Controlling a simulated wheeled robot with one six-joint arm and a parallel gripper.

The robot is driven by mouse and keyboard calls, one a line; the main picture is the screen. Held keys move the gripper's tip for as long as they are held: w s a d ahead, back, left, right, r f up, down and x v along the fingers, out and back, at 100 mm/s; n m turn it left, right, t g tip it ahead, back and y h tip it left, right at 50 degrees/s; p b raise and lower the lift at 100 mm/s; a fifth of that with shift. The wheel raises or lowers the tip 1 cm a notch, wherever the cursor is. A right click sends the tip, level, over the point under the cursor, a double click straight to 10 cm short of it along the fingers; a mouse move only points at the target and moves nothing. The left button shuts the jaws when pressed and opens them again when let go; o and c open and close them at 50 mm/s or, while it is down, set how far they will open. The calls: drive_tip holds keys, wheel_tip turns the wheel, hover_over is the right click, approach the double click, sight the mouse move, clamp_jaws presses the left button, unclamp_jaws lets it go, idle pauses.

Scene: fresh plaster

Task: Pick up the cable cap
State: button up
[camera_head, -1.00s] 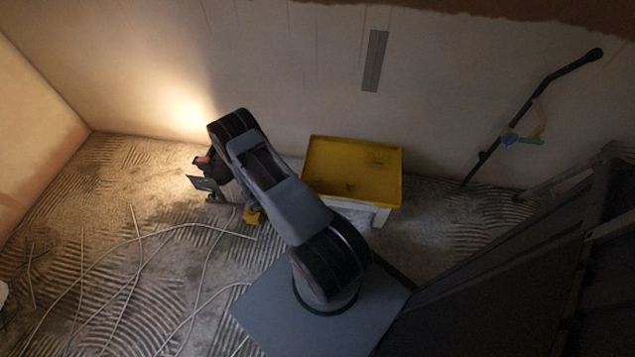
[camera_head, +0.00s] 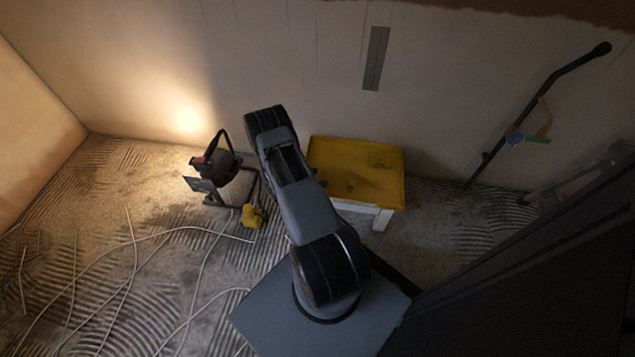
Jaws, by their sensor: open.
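I cannot make out the cable cap for certain in the head view. A yellow tray (camera_head: 392,194) on a white stand has small dark marks on its surface, too dim to name. My arm reaches up and folds over at its top, left of the tray. My gripper (camera_head: 319,178) is mostly hidden behind the arm. Only a dark piece of it shows, over the left part of the tray. Its jaws are open, and I see nothing held.
A black work lamp (camera_head: 222,163) stands left of my arm, with a yellow block (camera_head: 252,216) beside it. Pale cables (camera_head: 130,246) snake over the combed floor at left. A black pole (camera_head: 540,95) leans on the back wall at right. A grey strip (camera_head: 375,58) is on the wall.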

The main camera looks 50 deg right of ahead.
sight(318, 178)
drive_tip(key=c, duration=1)
drive_tip(key=shift+r, duration=0.1)
drive_tip(key=shift+r+p, duration=0.55)
drive_tip(key=shift+r, duration=0.1)
wheel_tip(318, 178, up, 2)
drive_tip(key=shift+r+p, duration=0.2)
drive_tip(key=shift+p, duration=0.6)
drive_tip(key=s+a+r+p, duration=0.2)
drive_tip(key=s+r, duration=0.1)
drive_tip(key=s, duration=0.1)
drive_tip(key=s+a+r+p, duration=0.1)
drive_tip(key=s+a+r, duration=0.1)
drive_tip(key=s+r, duration=0.1)
drive_tip(key=s+a+r+p, duration=0.2)
drive_tip(key=s+r, duration=0.1)
drive_tip(key=s, duration=0.2)
drive_tip(key=shift+s+a+p, duration=0.15)
drive_tip(key=shift+a+p, duration=0.15)
drive_tip(key=shift+a, duration=0.05)
